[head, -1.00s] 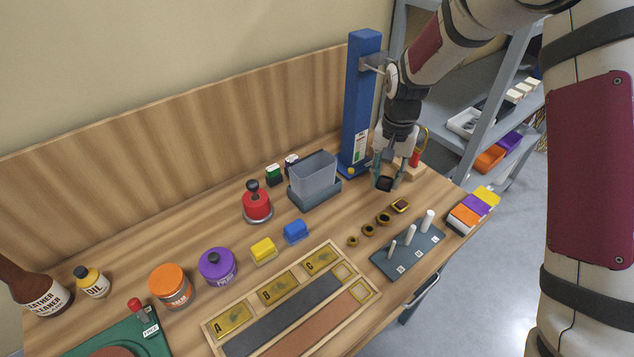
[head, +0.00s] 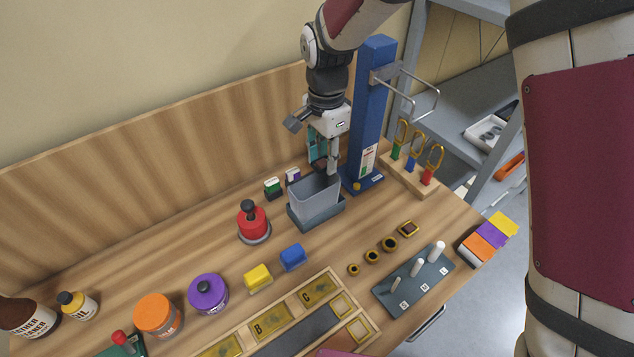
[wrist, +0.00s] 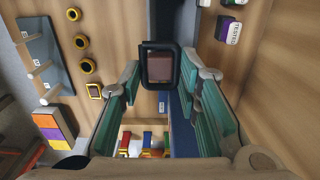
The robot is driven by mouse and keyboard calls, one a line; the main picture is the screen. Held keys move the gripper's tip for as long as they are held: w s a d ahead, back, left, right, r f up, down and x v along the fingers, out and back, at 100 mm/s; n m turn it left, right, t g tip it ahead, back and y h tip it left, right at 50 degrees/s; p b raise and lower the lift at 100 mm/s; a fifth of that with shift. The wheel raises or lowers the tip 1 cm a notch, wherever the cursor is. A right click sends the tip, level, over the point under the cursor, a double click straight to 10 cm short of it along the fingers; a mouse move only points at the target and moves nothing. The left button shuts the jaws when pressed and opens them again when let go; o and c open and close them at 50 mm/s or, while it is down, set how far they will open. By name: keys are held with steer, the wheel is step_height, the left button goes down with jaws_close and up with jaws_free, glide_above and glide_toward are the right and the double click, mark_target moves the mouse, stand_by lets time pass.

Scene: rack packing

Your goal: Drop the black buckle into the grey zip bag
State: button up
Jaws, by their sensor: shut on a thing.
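The black buckle (wrist: 147,60), a dark squarish frame, sits between my fingertips in the wrist view. My gripper (head: 323,166) is shut on it; the gripper also shows in the wrist view (wrist: 160,75). In the head view my fingers point down at the back part of the open top of the grey zip bag (head: 314,197). The bag stands upright in a dark grey holder (head: 320,216). The buckle is small and hard to make out in the head view. I cannot tell whether the fingertips are above the bag's rim or slightly inside it.
A blue post (head: 368,120) with a wire bracket stands close right of my gripper. A wooden block with yellow-handled tools (head: 409,177) is beyond it.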

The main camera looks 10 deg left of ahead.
mark_target(324, 174)
steer(key=shift+w, duration=0.15)
steer(key=shift+f, duration=0.3)
step_height(324, 174, down, 5)
steer(key=shift+w+f+b, duration=0.1)
steer(key=shift+f+b, duration=0.05)
steer(key=shift+b, duration=0.9)
steer(key=o, duration=1.1)
steer(key=shift+c, duration=0.2)
step_height(324, 174, up, 12)
